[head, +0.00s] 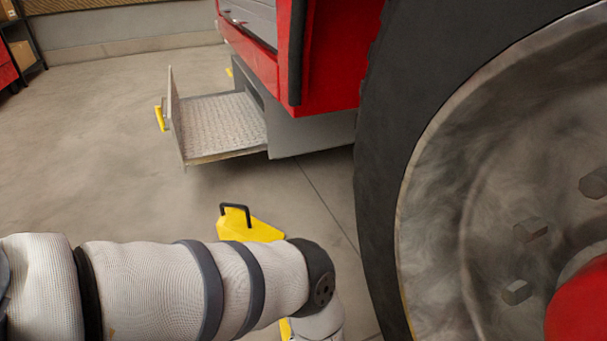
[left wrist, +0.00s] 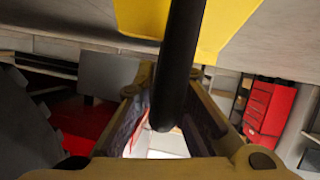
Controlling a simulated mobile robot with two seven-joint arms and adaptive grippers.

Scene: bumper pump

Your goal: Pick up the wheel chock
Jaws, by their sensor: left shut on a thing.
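A yellow wheel chock (head: 248,229) with a black bar handle (head: 236,210) shows on the floor in the head view, left of the big wheel. My left arm covers its lower part. In the left wrist view, a black handle (left wrist: 182,45) runs from a yellow chock body (left wrist: 225,30) down between the fingers. My left gripper (left wrist: 168,105) is shut on that handle. The gripper is hidden behind my arm in the head view. A small yellow patch (head: 285,328) shows below the arm; I cannot tell what it belongs to. My right gripper is not in view.
A large black tyre (head: 382,190) with a grey rim fills the right side. A red vehicle body (head: 335,60) and a low fold-out metal step (head: 222,122) stand beyond the chock. Open concrete floor (head: 90,150) lies to the left. Shelves stand at the far left.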

